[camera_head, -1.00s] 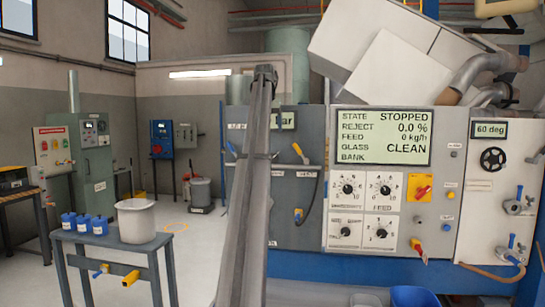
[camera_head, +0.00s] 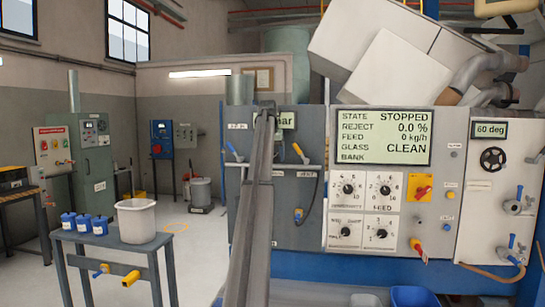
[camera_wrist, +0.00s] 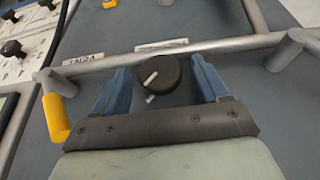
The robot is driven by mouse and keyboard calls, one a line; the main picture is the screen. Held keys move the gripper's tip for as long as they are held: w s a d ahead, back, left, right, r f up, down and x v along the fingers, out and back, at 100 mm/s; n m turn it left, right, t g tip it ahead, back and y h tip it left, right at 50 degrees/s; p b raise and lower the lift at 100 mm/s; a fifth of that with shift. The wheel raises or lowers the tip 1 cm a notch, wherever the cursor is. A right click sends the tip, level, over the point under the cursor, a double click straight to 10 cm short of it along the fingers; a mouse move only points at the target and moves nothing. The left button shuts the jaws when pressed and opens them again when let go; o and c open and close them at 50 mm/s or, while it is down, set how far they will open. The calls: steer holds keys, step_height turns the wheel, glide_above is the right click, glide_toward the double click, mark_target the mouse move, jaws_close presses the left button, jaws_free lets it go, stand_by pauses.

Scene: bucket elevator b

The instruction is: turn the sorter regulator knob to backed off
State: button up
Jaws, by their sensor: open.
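In the wrist view a round black knob (camera_wrist: 165,72) with a white pointer line sits on a grey panel (camera_wrist: 190,22). The pointer slants toward the lower left of the picture. My gripper (camera_wrist: 160,68) is open, with one blue finger on each side of the knob. Gaps show between the knob and both fingers. The small labels near the knob are too blurred to read for certain. In the head view my arm covers part of the grey panel (camera_head: 290,215), and I cannot make out the knob or my fingers there.
A grey rail (camera_wrist: 225,43) crosses close by the knob, with a yellow-gripped lever (camera_wrist: 56,118) at its left. The white control panel (camera_head: 337,218) with a display reading STOPPED (camera_head: 382,136) stands to the right. A bench (camera_head: 112,245) with a bucket is at the left.

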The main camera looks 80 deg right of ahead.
steer(key=shift+c, duration=0.2)
steer(key=c, duration=1)
steer(key=shift+w, duration=0.1)
steer(key=g, duration=0.3)
steer(key=n+g, duration=0.1)
steer(key=g, duration=0.1)
steer(key=shift+w+f, duration=0.2)
steer(key=shift+w, duration=0.15)
steer(key=g, duration=0.2)
steer(key=n+g, duration=0.1)
steer(key=g, duration=0.3)
steer(key=shift+w+f+n+h, duration=0.2)
steer(key=shift+f+n+h, duration=0.05)
steer(key=shift+n+h, duration=0.15)
steer(key=shift+g, duration=0.4)
steer(key=o, duration=1)
